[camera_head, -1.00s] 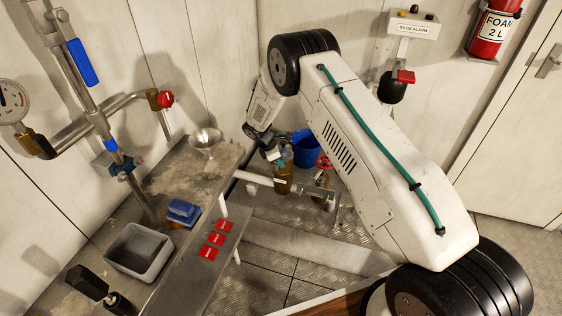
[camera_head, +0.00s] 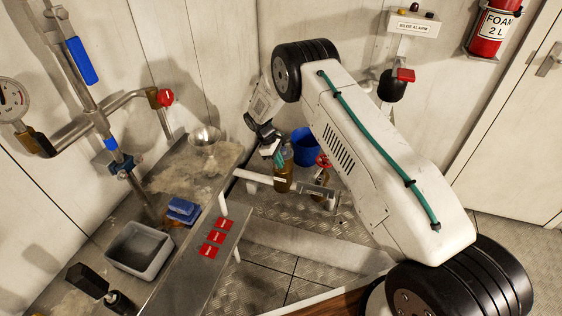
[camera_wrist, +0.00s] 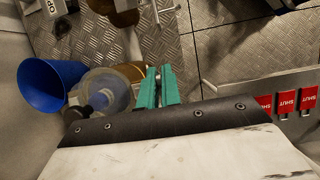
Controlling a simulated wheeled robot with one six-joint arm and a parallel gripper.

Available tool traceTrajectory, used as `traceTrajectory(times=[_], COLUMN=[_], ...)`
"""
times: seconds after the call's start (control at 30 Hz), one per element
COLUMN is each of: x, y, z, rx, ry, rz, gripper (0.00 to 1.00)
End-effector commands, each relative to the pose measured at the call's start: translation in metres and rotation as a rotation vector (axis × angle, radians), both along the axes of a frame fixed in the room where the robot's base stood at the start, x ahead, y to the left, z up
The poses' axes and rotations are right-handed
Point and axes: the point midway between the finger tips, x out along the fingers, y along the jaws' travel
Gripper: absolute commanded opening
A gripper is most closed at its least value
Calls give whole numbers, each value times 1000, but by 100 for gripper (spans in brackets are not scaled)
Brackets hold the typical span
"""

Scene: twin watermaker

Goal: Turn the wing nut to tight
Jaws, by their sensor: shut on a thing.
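My gripper (camera_wrist: 158,88) shows its two green fingers in the wrist view, close together on a small grey metal piece that seems to be the wing nut (camera_wrist: 158,78). Most of the piece is hidden between the fingers. In the head view my gripper (camera_head: 279,158) is low, beside an amber-bowled filter (camera_head: 284,176) on the pipe. In the wrist view the filter's clear round body (camera_wrist: 112,92) is just left of the fingers. The wing nut is too small to make out in the head view, so its angle cannot be told.
A blue bucket (camera_head: 305,146) stands behind the filter. A red valve handle (camera_head: 323,161) is to its right. A bench on the left carries a metal funnel (camera_head: 205,138), blue sponges (camera_head: 183,210) and a grey tub (camera_head: 139,250). Red tags (camera_head: 214,237) lie along its edge.

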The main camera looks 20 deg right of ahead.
Motion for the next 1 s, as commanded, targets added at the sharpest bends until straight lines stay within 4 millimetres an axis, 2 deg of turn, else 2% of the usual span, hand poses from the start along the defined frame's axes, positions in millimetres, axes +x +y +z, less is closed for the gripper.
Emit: traceTrajectory(times=[0.03, 0.4, 0.43, 0.5, 0.83, 1.0], x=[-6, -6, -6, -5, -1, 5], y=[2, 3, 3, 2, 0, 6], z=[-5, -5, -5, -4, 2, 26], rx=[2, 1, 1, 1, 0, 1], ry=[14, 14, 14, 12, 3, 2], rz=[-5, -8, -8, -7, -9, -11], gripper=[0, 0, 14, 27, 27, 27])
